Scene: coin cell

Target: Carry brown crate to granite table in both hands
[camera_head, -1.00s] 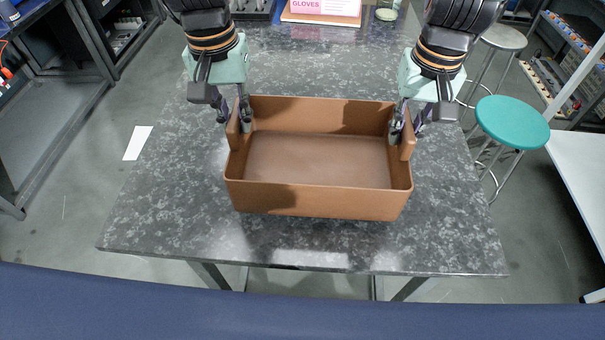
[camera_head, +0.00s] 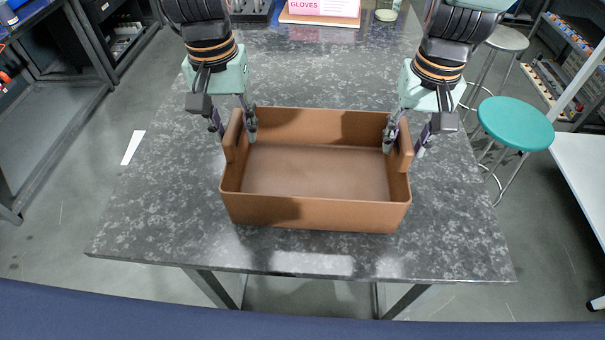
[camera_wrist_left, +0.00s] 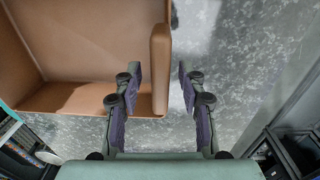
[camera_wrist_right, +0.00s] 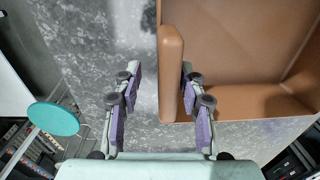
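The brown crate (camera_head: 315,212) is open-topped and empty. It rests upright on the granite table (camera_head: 165,225), near its front edge. My left gripper (camera_head: 233,132) is open, with one finger inside the crate and one outside its left end wall. The left wrist view shows that wall (camera_wrist_left: 160,72) between the parted fingers, with a gap to the outer finger. My right gripper (camera_head: 404,147) is open astride the right end wall. In the right wrist view this wall (camera_wrist_right: 172,70) lies between the fingers, close to the inner one. The crate's underside is hidden.
A teal stool (camera_head: 515,123) and a grey stool (camera_head: 507,39) stand right of the table. A gloves box (camera_head: 325,10) sits on a board at the table's far end. The tabletop around the crate is clear.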

